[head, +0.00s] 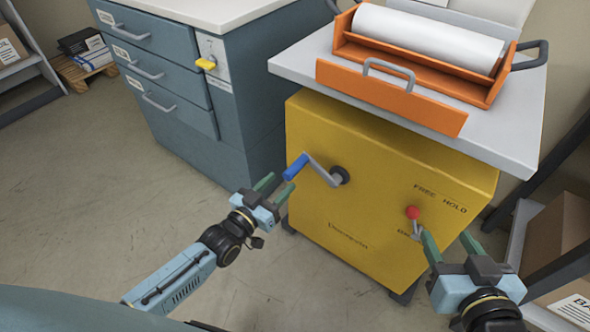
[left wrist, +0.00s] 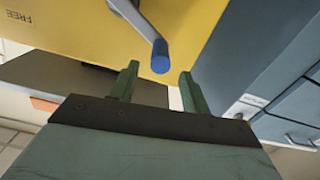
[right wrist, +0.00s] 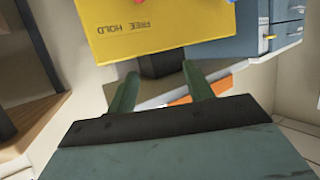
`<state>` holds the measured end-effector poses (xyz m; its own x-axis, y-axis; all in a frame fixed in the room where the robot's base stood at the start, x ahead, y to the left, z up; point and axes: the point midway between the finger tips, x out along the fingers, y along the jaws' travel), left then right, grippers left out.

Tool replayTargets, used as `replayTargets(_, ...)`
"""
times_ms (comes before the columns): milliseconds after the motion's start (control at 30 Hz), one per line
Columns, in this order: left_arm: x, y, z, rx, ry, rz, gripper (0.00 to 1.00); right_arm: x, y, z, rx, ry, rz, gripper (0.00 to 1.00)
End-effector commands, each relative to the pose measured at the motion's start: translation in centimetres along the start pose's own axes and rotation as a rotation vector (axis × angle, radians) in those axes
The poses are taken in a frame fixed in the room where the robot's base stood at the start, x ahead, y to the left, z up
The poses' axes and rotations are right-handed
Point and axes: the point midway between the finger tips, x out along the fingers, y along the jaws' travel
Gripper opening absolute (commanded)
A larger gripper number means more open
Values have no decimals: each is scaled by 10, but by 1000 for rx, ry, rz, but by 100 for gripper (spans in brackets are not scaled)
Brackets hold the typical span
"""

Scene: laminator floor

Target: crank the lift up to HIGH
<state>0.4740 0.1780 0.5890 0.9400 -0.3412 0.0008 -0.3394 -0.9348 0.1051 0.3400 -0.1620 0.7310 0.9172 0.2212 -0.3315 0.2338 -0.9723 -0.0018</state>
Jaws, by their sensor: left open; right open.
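The yellow lift (head: 375,190) carries a grey top with an orange cradle. Its crank (head: 318,170) has a grey arm and a blue handle (head: 296,167) pointing to the left. My left gripper (head: 277,188) is open just below the blue handle; in the left wrist view the handle's end (left wrist: 160,58) shows ahead of the gap between the fingers, not gripped. A red-knobbed lever (head: 412,213) sits on the lift front near the FREE and HOLD labels. My right gripper (head: 450,244) is open and empty close to this lever. In the right wrist view the knob is mostly cut off.
A blue-grey drawer cabinet (head: 170,85) with a yellow key-like knob (head: 205,63) stands left of the lift. The orange cradle (head: 400,97) holds a white roll (head: 428,38). A shelf with boxes (head: 562,235) is at the right. The floor (head: 90,200) at left is clear.

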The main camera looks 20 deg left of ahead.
Motion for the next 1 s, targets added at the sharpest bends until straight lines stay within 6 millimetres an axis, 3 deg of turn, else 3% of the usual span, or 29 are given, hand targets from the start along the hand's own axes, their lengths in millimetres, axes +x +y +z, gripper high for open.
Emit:
replayTargets(267, 30, 0, 2, 0, 1, 0, 47, -1, -9, -45, 4, 280, -24, 52)
replayTargets(600, 61, 0, 1, 0, 1, 0, 47, -20, -19, -94, 17, 603, -50, 52)
replayTargets(1000, 76, 0, 1, 0, -1, 0, 47, -38, -22, -116, 27, 773, -63, 52)
